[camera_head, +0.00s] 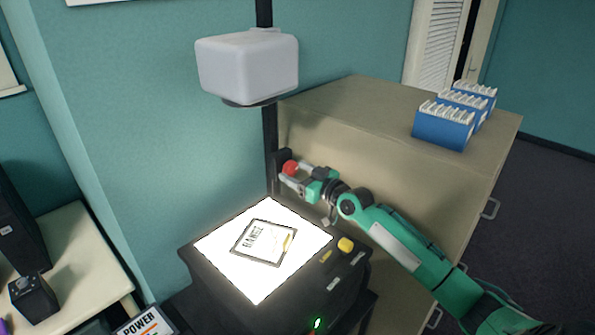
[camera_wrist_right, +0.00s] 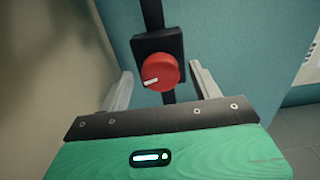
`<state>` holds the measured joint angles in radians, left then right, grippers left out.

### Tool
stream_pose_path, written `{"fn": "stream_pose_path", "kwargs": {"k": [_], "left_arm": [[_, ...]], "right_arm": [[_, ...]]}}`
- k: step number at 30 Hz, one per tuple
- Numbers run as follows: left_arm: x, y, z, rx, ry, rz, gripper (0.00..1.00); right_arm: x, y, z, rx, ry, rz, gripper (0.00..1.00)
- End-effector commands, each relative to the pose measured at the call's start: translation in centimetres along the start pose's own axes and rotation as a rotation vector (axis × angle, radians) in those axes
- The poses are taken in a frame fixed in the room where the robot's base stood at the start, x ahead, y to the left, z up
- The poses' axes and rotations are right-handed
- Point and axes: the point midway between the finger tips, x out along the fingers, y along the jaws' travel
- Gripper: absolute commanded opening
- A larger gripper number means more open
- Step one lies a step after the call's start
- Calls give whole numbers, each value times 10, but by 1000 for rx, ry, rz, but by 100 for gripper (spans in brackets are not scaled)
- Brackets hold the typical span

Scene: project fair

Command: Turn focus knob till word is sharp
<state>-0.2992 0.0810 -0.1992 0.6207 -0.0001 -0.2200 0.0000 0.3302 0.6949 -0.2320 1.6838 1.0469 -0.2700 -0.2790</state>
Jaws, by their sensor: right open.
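The red focus knob (camera_head: 290,167) sits on a dark block on the upright black post of an overhead projector. In the right wrist view the knob (camera_wrist_right: 158,73) shows a white mark pointing to the lower left. My right gripper (camera_head: 287,174) is open, with its fingers on either side of the knob; I cannot tell whether they touch it. A framed sheet (camera_head: 262,243) with the word "RANGE" lies on the lit glass stage (camera_head: 230,270). The projector's white head (camera_head: 247,67) hangs above it. No projected word is in view. My left gripper is not in view.
A beige cabinet (camera_head: 350,110) with blue file boxes (camera_head: 443,126) stands behind my right arm. A table (camera_head: 70,250) with a black device is at the left.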

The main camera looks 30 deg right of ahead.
Motion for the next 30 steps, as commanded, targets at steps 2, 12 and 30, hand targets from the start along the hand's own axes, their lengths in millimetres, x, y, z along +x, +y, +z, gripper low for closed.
{"fn": "stream_pose_path", "kwargs": {"k": [2,12,30], "left_arm": [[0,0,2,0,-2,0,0],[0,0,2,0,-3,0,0],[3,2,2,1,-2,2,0]], "right_arm": [[1,0,0,0,-1,0,64],[1,0,1,0,-1,0,41],[1,-1,0,327,1,0,20]]}}
